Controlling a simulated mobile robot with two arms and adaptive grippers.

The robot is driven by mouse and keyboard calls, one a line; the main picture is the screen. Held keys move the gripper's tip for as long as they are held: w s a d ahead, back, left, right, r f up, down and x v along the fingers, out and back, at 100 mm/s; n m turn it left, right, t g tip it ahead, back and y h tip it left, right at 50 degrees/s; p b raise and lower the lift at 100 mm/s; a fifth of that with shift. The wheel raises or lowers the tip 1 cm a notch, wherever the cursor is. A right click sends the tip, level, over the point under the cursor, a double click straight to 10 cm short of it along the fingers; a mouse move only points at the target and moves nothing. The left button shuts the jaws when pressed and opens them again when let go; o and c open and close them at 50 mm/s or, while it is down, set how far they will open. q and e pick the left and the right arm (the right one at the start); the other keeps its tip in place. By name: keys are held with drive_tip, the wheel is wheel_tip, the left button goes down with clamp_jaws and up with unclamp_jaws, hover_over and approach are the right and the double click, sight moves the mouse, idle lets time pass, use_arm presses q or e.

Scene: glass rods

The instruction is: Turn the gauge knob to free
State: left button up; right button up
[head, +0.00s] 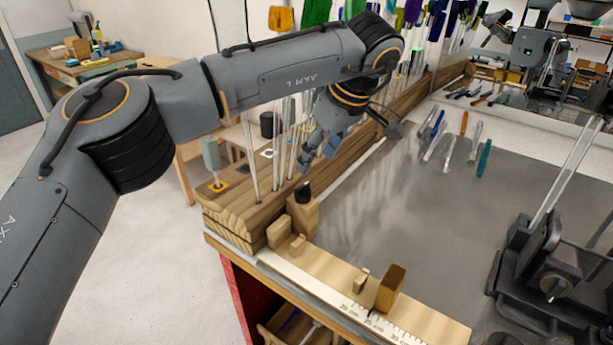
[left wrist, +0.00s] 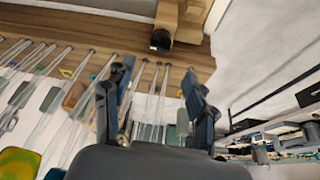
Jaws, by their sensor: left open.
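A small black knob (head: 303,191) sits on a wooden block (head: 302,216) at the left end of the ruled wooden gauge (head: 335,285). The knob also shows in the left wrist view (left wrist: 160,40), beyond my fingertips at the top. Which setting it points to is too small to tell. My left gripper (head: 318,160) is open above the rod rack, behind the knob in the head view and apart from it. In the left wrist view its two fingers (left wrist: 155,85) are spread with nothing held between them. My right gripper is in neither view.
Clear glass rods (head: 283,145) stand in the wooden rack (head: 240,210) near my left gripper. Coloured rods (head: 440,140) lie at the back of the grey worktop (head: 420,230). A black fixture (head: 545,265) with a glass rod stands at right. The worktop's middle is clear.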

sight(303, 186)
use_arm(q)
drive_tip(key=p+x, duration=0.2)
drive_tip(key=x, duration=0.5)
drive_tip(key=shift+f, duration=0.2)
drive_tip(key=shift+w+a+f, duration=0.2)
drive_tip(key=shift+f, duration=0.35)
drive_tip(key=c, duration=1.1)
drive_tip(key=shift+c, duration=0.2)
